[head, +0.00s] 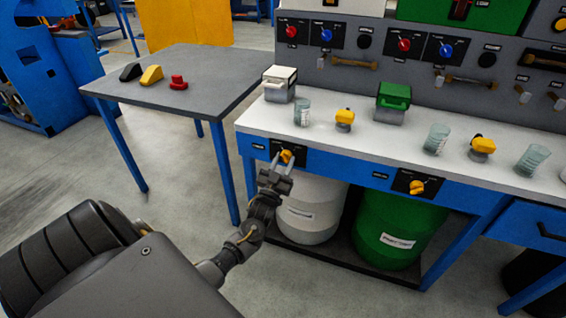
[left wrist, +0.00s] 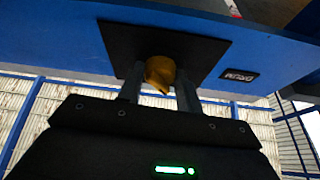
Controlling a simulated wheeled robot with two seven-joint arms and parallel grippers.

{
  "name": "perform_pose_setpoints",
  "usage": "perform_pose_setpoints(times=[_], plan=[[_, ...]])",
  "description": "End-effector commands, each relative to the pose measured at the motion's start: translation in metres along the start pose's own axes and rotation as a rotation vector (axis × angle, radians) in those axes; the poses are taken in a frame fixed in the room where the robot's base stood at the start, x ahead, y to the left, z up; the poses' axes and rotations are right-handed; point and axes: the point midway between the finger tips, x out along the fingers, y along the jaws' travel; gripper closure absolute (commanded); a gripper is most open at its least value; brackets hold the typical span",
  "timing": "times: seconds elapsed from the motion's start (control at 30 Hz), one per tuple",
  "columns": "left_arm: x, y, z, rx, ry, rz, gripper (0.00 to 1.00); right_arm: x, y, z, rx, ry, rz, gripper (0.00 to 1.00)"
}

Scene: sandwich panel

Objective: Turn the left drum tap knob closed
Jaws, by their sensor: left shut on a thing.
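The left drum tap knob (head: 286,156) is yellow and sits on a black plate on the blue front rail of the bench, above the white drum (head: 308,212). My left gripper (head: 279,168) is at the knob, its fingers on either side of it. In the left wrist view the yellow knob (left wrist: 160,74) lies between the two fingers (left wrist: 159,86), in front of the black plate (left wrist: 200,50). The gripper is shut on the knob. The fingers partly cover the knob in the head view. My right gripper is not in view.
A second yellow knob (head: 417,187) is on the rail above the green drum (head: 385,232). The white bench top (head: 370,140) holds clear cups and yellow-topped items. A grey table (head: 185,85) stands at the left.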

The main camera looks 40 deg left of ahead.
Motion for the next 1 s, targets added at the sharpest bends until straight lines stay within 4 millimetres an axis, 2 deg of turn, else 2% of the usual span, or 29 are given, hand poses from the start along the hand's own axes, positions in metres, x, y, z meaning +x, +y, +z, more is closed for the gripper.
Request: perform_pose_setpoints(times=[0.3,0.8,0.83,1.0], plan=[[0.0005,0.0007,-0.0005,-0.091,0.001,-0.038,0.88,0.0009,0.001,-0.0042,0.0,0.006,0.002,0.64],[0.0011,0.0003,-0.0011,-0.105,0.002,-0.045,0.88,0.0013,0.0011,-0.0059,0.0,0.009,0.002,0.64],[0.0011,0.0003,-0.0011,-0.105,0.002,-0.045,0.62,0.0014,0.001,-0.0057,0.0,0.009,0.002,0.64],[0.0008,0.0005,-0.0009,-0.105,0.002,-0.044,0.43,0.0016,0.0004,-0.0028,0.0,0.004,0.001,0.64]])
